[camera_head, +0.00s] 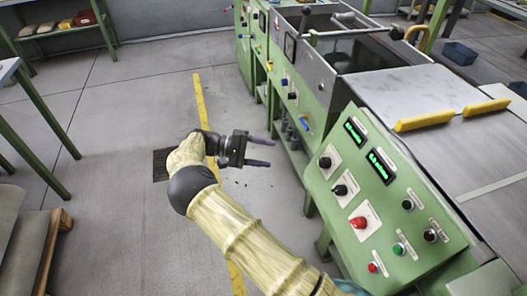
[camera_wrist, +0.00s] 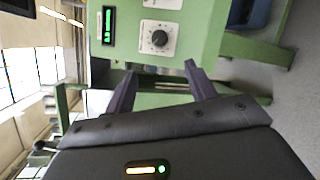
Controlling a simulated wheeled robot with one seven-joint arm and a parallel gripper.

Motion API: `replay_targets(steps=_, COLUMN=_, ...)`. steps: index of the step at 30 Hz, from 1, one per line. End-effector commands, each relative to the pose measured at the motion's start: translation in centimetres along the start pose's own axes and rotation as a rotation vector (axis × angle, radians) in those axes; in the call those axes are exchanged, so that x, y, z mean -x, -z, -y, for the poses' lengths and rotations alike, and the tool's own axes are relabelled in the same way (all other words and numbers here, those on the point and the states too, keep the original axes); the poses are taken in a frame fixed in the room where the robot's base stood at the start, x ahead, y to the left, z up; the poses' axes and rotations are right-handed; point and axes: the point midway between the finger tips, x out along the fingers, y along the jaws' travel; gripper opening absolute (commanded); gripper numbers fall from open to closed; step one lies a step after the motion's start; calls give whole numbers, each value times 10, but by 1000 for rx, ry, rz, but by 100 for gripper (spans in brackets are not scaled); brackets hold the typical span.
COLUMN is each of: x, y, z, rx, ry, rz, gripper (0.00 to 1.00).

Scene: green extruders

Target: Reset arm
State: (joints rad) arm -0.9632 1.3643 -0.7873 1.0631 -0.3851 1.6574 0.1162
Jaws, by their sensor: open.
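My gripper (camera_head: 262,152) is open and empty, held out over the floor to the left of the green extruder machine. Its two dark fingers point right, toward the machine. In the wrist view my gripper (camera_wrist: 158,88) shows two spread purple-grey fingers with nothing between them. Beyond them is a green panel (camera_wrist: 207,42) with a black knob (camera_wrist: 159,39) and a green-lit display, turned sideways. My arm reaches up from the bottom of the head view and is bent at the wrist.
The green control panel (camera_head: 350,190) with knobs, buttons and two displays stands close on the right. Yellow handles (camera_head: 424,120) sit on the machine top. A green-legged table (camera_head: 38,125) is at left. Grey floor (camera_head: 130,90) with a yellow line is clear behind my gripper.

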Motion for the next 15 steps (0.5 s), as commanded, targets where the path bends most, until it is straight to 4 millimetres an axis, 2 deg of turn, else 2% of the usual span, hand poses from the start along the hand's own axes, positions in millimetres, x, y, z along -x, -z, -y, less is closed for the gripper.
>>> replay_targets(steps=8, x=-3, y=0, z=-1, rx=1, ry=9, rz=2, gripper=55)
replay_targets(steps=11, x=-15, y=0, z=-5, rx=9, ry=50, rz=7, gripper=55)
replay_targets(steps=15, x=-48, y=-2, z=-12, rx=30, ry=179, rz=11, gripper=55)
